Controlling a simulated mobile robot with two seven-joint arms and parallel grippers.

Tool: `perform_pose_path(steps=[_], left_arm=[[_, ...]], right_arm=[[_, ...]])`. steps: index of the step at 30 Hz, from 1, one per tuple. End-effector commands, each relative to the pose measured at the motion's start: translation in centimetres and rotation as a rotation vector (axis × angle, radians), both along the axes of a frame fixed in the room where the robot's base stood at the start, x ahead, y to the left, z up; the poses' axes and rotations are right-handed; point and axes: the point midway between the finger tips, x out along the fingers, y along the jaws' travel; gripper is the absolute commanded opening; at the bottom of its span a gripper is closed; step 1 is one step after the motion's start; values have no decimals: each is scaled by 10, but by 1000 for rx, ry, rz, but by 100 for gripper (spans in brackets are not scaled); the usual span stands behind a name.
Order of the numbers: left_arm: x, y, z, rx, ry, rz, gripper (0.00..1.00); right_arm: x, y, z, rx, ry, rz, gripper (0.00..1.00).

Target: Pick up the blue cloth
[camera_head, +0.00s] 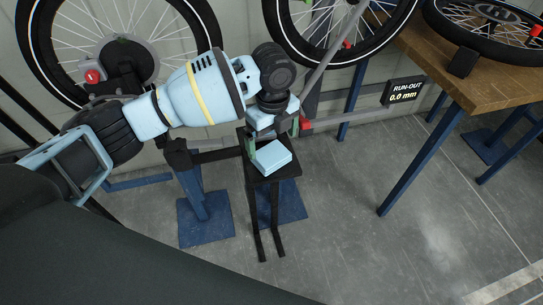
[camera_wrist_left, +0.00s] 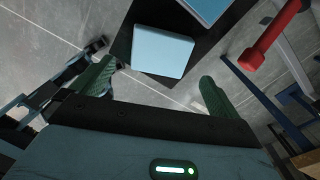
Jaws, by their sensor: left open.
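The blue cloth (camera_head: 271,157) is a light blue, flat folded square lying on a small black shelf (camera_head: 289,173). In the left wrist view the cloth (camera_wrist_left: 162,51) shows whole on the black surface. My left gripper (camera_head: 277,137) is just above and behind the cloth, pointing down, with its green fingers apart. In the left wrist view my left gripper (camera_wrist_left: 158,73) has one finger on each side, its tips near the cloth's lower edge. Nothing is between the fingers, and they appear apart from the cloth. My right gripper is not in view.
A second blue flat piece (camera_wrist_left: 207,8) is cut off at the wrist view's top. A red-ended bar (camera_wrist_left: 270,35) lies to the right there. Bicycle wheels (camera_head: 335,50) stand behind. Floor in front is clear.

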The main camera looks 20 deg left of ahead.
Motion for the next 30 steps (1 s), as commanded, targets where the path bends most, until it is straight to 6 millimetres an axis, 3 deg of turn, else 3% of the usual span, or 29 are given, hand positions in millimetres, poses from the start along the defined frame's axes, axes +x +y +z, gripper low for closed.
perform_pose_path(steps=[5,15,24,30], left_arm=[[0,1,-4,0,-1,1,100],[0,4,-47,0,-1,1,100],[0,4,-52,-1,-3,0,100],[0,4,-52,-1,-3,0,76]], right_arm=[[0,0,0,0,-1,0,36],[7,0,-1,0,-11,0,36],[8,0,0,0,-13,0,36],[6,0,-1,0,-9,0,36]])
